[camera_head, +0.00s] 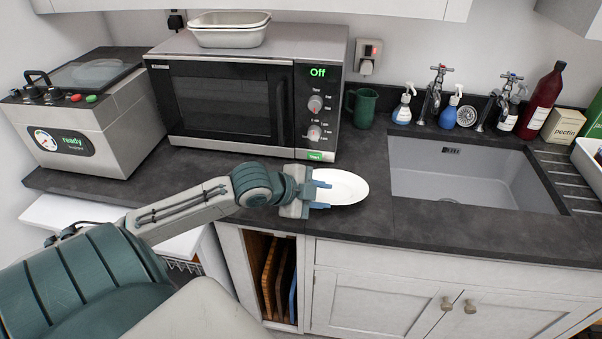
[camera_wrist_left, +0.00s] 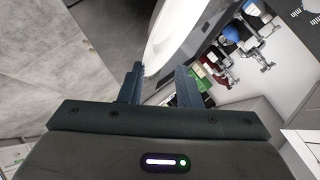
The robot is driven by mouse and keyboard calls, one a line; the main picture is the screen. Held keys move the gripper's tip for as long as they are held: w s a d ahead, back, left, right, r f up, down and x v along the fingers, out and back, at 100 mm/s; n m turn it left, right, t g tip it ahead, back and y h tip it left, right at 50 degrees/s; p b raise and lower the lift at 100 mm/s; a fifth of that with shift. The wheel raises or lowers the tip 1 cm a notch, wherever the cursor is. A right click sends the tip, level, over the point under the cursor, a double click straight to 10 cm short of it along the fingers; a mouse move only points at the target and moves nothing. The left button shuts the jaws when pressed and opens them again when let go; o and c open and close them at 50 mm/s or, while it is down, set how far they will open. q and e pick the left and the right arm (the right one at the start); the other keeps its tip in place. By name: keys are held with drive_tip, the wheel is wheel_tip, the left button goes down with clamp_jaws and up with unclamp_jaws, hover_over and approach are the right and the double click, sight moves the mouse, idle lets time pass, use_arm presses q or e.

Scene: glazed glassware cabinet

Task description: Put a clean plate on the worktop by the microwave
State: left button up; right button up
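A white oval-looking plate (camera_head: 345,188) shows over the dark worktop (camera_head: 390,222), in front of the microwave (camera_head: 250,95) and left of the sink. I cannot tell whether it rests on the worktop or is just above it. My left gripper (camera_head: 322,195) is at its left edge, with a clear gap between the fingers. In the left wrist view the plate (camera_wrist_left: 172,35) is just past the fingertips (camera_wrist_left: 158,80), its near rim by the gap; contact is unclear. The microwave door is shut and its display reads Off. My right gripper is out of view.
A sink (camera_head: 470,175) lies to the right, with taps, soap bottles and a red bottle (camera_head: 541,100) behind it. A green mug (camera_head: 363,107) stands right of the microwave. A grey machine (camera_head: 85,110) reading ready stands at left. An open slot (camera_head: 279,275) below holds boards.

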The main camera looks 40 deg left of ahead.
use_arm(q)
drive_tip(key=shift+v, duration=0.75)
drive_tip(key=shift+p+v, duration=2.75)
drive_tip(key=shift+p, duration=0.4)
drive_tip(key=shift+d+f, duration=0.1)
